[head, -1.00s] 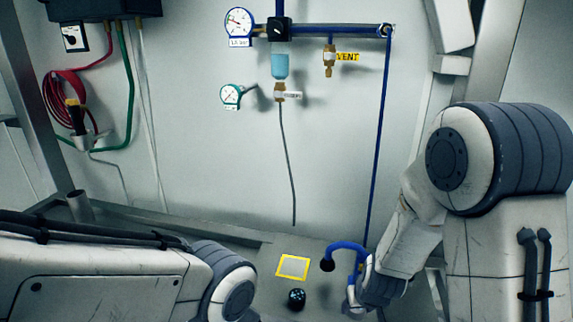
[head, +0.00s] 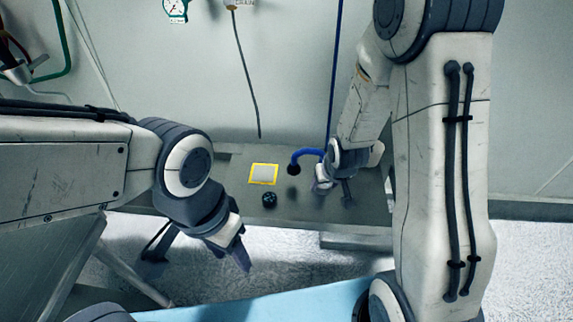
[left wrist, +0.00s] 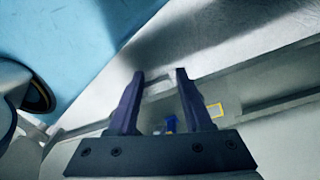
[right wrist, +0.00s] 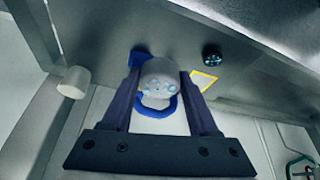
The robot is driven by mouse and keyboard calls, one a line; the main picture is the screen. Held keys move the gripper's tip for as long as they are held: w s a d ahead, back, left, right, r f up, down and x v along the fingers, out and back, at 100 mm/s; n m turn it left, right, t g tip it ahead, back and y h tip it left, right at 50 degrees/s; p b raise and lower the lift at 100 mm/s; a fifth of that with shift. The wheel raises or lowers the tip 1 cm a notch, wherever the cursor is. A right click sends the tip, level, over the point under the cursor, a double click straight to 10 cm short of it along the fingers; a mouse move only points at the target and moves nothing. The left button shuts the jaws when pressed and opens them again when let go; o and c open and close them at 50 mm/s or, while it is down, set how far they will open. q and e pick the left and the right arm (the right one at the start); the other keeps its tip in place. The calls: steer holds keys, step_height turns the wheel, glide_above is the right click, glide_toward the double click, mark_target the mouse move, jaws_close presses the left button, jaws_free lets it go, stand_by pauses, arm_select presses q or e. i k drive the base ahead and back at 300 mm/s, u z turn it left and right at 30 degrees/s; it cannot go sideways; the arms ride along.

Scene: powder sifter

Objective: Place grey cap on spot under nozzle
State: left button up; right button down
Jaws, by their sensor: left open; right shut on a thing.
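A pale grey rounded cap with bluish dots (right wrist: 158,78) sits between the fingers of my right gripper (right wrist: 160,72), which is shut on it. In the head view my right gripper (head: 322,184) is just right of the blue nozzle (head: 305,153), with its black end; the cap is not clear there. The nozzle's blue part (right wrist: 160,107) shows beyond the cap in the right wrist view. The yellow-edged spot (head: 263,174) lies on the grey bench, left of the nozzle. My left gripper (head: 240,254) is open and empty, in front of the bench.
A black cap with bluish dots (head: 269,199) stands on the bench just in front of the spot; it also shows in the right wrist view (right wrist: 211,54). A grey hose (head: 247,83) hangs above the spot. The bench (head: 225,190) is clear to the left.

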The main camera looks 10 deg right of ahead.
mark_target(294, 181)
steer(key=u, duration=0.15)
steer(key=i, duration=0.95)
steer(key=z, duration=0.1)
